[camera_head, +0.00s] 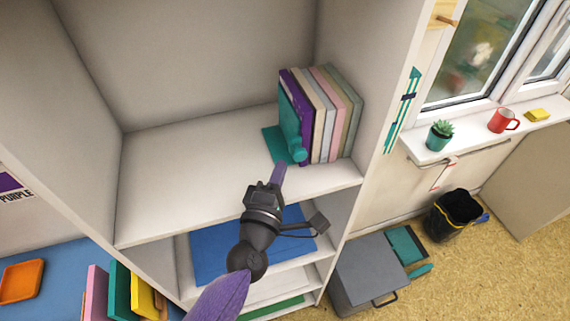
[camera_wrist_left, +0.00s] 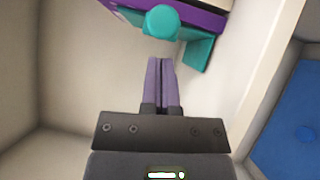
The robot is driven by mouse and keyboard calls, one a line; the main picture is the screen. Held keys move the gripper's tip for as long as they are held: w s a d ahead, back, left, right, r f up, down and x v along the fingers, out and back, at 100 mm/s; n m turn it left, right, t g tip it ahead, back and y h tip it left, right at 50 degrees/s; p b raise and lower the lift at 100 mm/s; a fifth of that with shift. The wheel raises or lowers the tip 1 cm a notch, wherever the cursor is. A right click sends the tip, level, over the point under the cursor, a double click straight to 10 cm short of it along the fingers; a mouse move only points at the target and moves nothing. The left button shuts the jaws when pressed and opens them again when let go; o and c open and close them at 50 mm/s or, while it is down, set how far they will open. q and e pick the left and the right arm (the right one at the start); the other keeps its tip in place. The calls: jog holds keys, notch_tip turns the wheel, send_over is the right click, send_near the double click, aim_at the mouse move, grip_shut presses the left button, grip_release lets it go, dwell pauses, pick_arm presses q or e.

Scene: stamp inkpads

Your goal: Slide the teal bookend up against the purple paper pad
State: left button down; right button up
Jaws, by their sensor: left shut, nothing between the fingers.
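The teal bookend (camera_head: 288,128) stands upright on the white shelf, with its flat foot reaching left and a round knob at its front. It stands at the left end of a row of pads, close beside the purple paper pad (camera_head: 306,130); I cannot tell if they touch. My left gripper (camera_head: 279,170) is shut and empty, its purple fingers just in front of the bookend. In the left wrist view the shut fingers (camera_wrist_left: 161,62) point toward the bookend's knob (camera_wrist_left: 161,21), with the purple pad (camera_wrist_left: 205,20) behind. My right gripper is not in view.
Several pale, pink and green pads (camera_head: 337,112) stand right of the purple pad, near the shelf unit's right wall (camera_head: 365,60). The shelf (camera_head: 185,180) is clear to the left. Its front edge runs below my gripper.

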pick_arm(q)
jog(key=shift+w+d+r, duration=0.1)
jog(key=shift+w+d, duration=0.2)
jog(key=shift+d, duration=0.3)
jog(key=shift+w+d, duration=0.1)
jog(key=shift+d, duration=0.1)
jog(key=shift+w+d+r, duration=0.1)
jog(key=shift+d, duration=0.35)
